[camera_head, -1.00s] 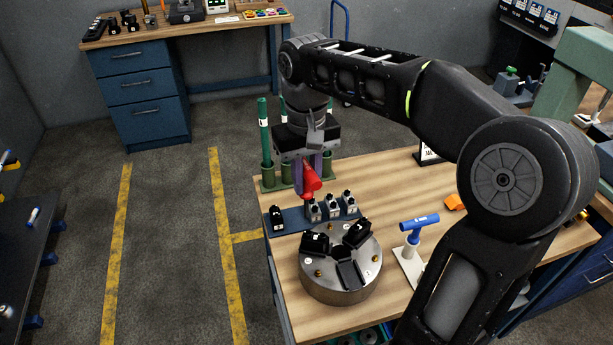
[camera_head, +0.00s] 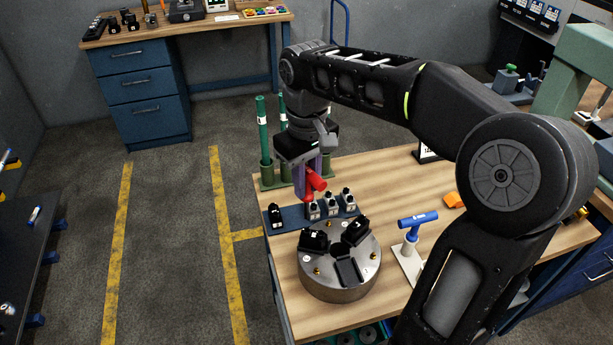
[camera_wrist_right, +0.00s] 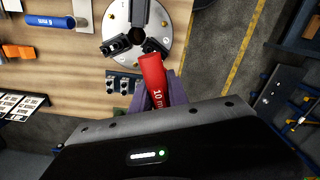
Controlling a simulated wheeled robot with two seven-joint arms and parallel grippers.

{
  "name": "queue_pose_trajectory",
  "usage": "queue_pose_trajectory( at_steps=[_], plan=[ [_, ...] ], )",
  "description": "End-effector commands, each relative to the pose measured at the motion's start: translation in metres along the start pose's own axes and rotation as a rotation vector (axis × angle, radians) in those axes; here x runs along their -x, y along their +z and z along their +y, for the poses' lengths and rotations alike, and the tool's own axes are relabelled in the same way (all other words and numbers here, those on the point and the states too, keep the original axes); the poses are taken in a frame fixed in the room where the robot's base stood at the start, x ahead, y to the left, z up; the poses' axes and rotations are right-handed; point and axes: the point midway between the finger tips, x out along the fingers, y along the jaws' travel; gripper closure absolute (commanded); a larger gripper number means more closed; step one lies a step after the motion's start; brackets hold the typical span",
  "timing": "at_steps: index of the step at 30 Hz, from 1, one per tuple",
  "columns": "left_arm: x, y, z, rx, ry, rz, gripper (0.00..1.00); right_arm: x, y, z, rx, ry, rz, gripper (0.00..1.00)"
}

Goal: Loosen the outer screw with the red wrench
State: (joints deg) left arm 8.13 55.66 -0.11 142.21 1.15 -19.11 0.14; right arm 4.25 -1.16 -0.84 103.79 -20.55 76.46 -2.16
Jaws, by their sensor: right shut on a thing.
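My right gripper (camera_head: 306,184) is shut on the red wrench (camera_head: 317,181) above the wooden bench, just behind the blue jaw rack. In the right wrist view the red wrench (camera_wrist_right: 154,80) carries a "10 m..." mark, the rest cut off, and its end points toward the chuck. The round steel chuck (camera_head: 340,288) lies face up on the bench with black jaws and small brass-coloured screws on it. A brass screw (camera_head: 317,271) shows near its left rim. The wrench is apart from the chuck in the head view. My left gripper is not in view.
A blue-handled wrench (camera_head: 417,220) stands in a white holder right of the chuck. A blue rack (camera_head: 290,221) with several jaws lies behind the chuck. Green tubes (camera_head: 263,130) stand at the bench's back left corner. An orange block (camera_head: 454,201) lies farther right.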

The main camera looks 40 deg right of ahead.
Motion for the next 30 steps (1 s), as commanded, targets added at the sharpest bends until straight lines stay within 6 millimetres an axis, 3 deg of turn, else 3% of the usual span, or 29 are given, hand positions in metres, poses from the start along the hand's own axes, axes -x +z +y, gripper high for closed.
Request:
queue_pose_trajectory(
  at_steps=[9, 25, 30],
  plan=[
    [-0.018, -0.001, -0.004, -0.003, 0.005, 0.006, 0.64, -0.033, 0.0, 0.0, -0.009, 0.0, -0.001, 1.0],
    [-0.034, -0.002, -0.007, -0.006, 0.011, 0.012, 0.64, -0.029, 0.0, 0.0, -1.026, -0.003, 0.003, 1.0],
    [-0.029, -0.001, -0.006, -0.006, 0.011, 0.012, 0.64, -0.027, 0.0, 0.0, -1.343, -0.002, 0.001, 1.0]
  ],
)
